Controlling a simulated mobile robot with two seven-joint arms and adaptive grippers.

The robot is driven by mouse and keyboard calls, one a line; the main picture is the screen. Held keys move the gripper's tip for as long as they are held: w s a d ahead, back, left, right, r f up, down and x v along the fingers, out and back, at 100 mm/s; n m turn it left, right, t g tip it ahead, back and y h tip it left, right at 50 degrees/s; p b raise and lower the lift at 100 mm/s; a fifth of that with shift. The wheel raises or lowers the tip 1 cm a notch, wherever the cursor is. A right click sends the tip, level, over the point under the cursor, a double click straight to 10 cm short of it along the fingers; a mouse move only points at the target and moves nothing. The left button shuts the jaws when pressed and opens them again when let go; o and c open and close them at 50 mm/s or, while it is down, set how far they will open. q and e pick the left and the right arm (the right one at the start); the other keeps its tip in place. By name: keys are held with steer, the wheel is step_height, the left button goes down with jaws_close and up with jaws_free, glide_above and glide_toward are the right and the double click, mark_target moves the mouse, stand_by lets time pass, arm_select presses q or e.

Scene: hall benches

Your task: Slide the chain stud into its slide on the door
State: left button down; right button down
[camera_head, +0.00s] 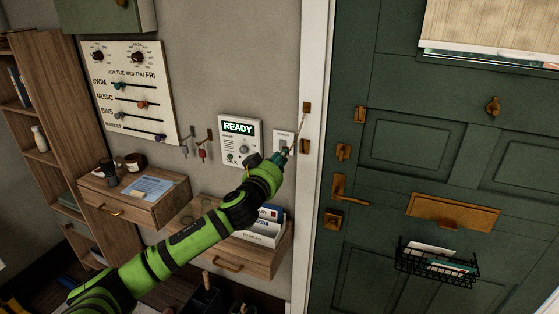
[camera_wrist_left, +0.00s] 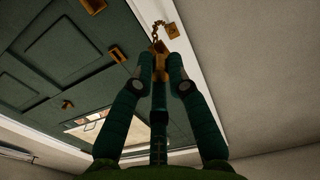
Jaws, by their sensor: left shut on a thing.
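My left gripper (camera_head: 284,156) is at the wall left of the white door frame, beside a light switch plate. In the left wrist view, its two fingers (camera_wrist_left: 160,62) are closed on a small brass piece, the chain stud (camera_wrist_left: 159,47). A brass chain (camera_wrist_left: 160,25) curves from the stud to a brass anchor (camera_wrist_left: 173,30). In the head view, the anchor (camera_head: 306,107) is on the door frame and the thin chain runs down to my gripper. Brass fittings (camera_head: 360,114) sit on the green door's near edge; which is the slide, I cannot tell for sure. The stud is apart from the door.
The green door (camera_head: 385,195) has a lever handle (camera_head: 346,189), letter plate (camera_head: 452,211) and wire basket (camera_head: 437,264). An intercom panel (camera_head: 240,140) reading READY and wooden wall drawers (camera_head: 133,203) are left of the frame. The space before the door's upper edge is clear.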

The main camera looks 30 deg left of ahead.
arm_select(q)
steer(key=shift+r+p, duration=1.15)
steer(key=shift+r, duration=1.25)
